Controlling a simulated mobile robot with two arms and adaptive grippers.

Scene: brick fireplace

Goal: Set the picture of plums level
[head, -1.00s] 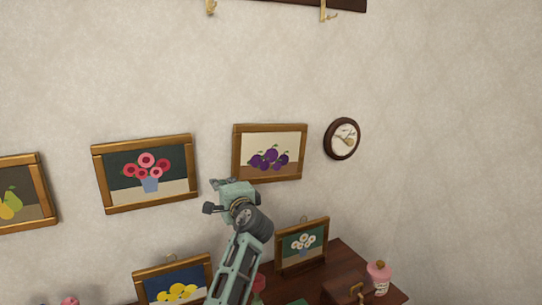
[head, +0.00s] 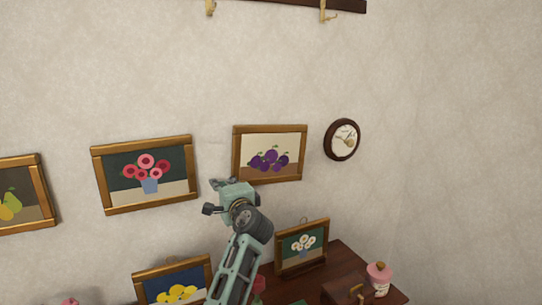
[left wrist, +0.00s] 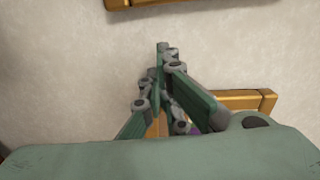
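My right gripper is not in view.
A pink flower picture (head: 146,172) hangs to the left, a round clock (head: 342,140) to the right. A yellow picture (head: 175,284) is lower left.

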